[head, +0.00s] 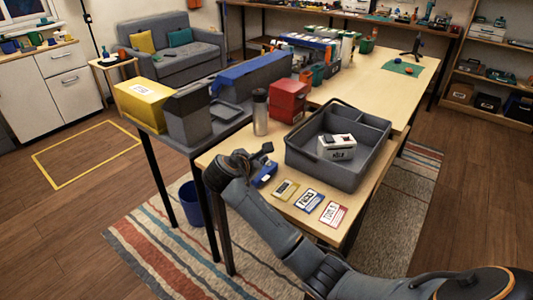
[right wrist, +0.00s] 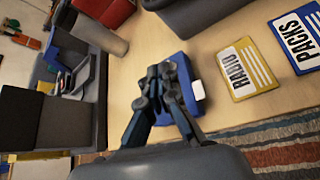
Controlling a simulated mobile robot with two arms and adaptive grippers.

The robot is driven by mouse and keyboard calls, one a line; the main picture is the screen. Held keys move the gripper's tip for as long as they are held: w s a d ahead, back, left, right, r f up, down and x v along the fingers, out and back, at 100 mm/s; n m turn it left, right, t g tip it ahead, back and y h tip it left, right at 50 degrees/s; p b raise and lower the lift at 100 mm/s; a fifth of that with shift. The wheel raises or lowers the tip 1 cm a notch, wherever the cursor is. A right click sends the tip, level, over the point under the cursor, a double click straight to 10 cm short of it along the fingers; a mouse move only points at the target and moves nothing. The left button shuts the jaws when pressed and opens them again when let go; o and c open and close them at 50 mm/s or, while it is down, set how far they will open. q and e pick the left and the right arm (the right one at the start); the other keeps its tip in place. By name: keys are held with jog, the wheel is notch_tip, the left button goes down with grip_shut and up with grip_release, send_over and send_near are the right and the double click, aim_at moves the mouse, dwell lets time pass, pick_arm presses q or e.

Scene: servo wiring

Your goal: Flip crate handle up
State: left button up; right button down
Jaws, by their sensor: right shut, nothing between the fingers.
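The grey crate (head: 300,165) stands on the wooden table, with a divider inside and a white labelled box (head: 337,147) in it. A thin dark bar runs along its rim; I cannot tell whether this is the handle or how it lies. A grey edge at the top of the right wrist view (right wrist: 195,15) looks like the crate's side. My right gripper (head: 264,150) is left of the crate, apart from it. In the right wrist view the gripper (right wrist: 165,72) is shut and empty, over a blue object (right wrist: 196,92) on the table. My left gripper is out of view.
Yellow, blue and red cards (head: 285,190) (head: 308,200) (head: 333,214) lie in front of the crate. A steel cylinder (head: 261,112) and a red box (head: 288,101) stand behind-left. A grey bin (head: 187,116) and yellow box (head: 143,103) stand further left.

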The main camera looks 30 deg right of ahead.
aim_at(272, 161)
jog(key=x, duration=0.9)
jog(key=shift+d+r+b, duration=0.1)
jog(key=shift+b, duration=0.2)
jog(key=r, duration=0.2)
jog(key=s+r+p, duration=0.1)
jog(key=shift+s+d+r, duration=0.1)
jog(key=shift+d+r, duration=0.1)
jog(key=shift+d, duration=0.2)
jog(key=shift+s+r, duration=0.1)
jog(key=shift+r, duration=0.15)
jog(key=shift+d, duration=0.1)
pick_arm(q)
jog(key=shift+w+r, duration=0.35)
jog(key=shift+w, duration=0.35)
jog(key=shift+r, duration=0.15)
pick_arm(e)
jog(key=shift+r, duration=0.1)
